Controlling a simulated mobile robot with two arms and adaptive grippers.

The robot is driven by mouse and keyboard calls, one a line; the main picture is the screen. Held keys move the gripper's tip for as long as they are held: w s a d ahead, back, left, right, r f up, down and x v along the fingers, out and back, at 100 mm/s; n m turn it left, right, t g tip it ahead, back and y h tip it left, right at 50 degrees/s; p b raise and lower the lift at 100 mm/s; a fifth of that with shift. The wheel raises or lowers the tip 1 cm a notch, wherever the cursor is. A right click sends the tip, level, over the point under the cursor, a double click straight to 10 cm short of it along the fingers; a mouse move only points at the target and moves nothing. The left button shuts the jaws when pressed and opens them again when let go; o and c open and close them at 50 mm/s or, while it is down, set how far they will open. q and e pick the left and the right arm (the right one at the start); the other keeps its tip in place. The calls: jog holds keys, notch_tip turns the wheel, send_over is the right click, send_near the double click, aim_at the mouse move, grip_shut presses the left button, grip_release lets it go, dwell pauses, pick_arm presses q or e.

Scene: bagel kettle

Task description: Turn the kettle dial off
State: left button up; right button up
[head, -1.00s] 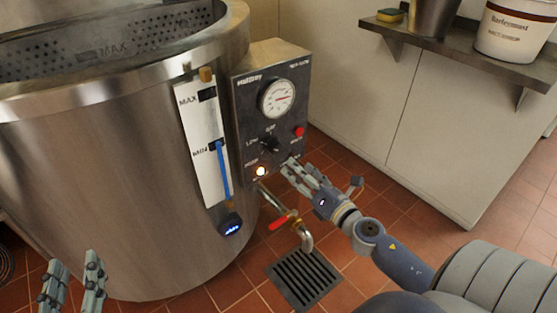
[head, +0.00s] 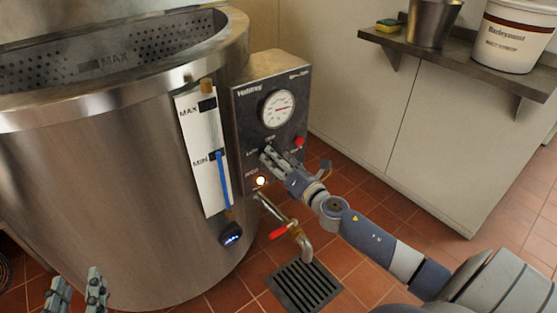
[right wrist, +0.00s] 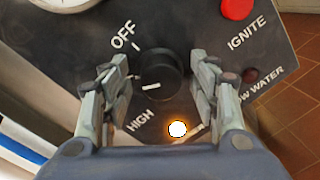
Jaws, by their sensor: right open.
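The kettle's black dial (right wrist: 160,70) sits on the dark control panel (head: 245,110). In the right wrist view its white mark is nearly level, away from the tick under the OFF label (right wrist: 123,36); the HIGH label (right wrist: 140,120) is at lower left. My right gripper (head: 268,154) is open, one finger on each side of the dial; it also shows in the right wrist view (right wrist: 160,90). I cannot tell whether the fingers touch it. In the head view the gripper mostly hides the dial. My left gripper (head: 77,288) is open and empty at the lower left, before the kettle (head: 110,190).
A red ignite button (right wrist: 237,8) is close to the right finger, and a lit lamp (right wrist: 177,129) is below the dial. A red-handled tap (head: 283,231) projects below the panel. A shelf (head: 440,50) with a bucket (head: 515,40) is at upper right.

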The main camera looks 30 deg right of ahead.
jog(key=c, duration=1.1)
pick_arm(q)
jog(key=s+a+f+g+y+p, duration=0.1)
jog(key=s+a+f+g+p, duration=0.2)
jog(key=s+f+g, duration=0.3)
jog(key=s+a+f+g+y+p, duration=0.2)
jog(key=s+f+g+p, duration=0.3)
jog(key=s+f, duration=0.5)
jog(key=shift+s+a+f+n+g+y, duration=0.3)
jog(key=shift+a+f+g, duration=0.25)
jog(key=shift+a+g, duration=0.4)
pick_arm(e)
jog(key=shift+d+m+g+y, duration=0.1)
jog(key=shift+m+g+y, duration=0.25)
jog(key=shift+m, duration=5.55)
pick_arm(q)
jog(key=shift+d, duration=0.15)
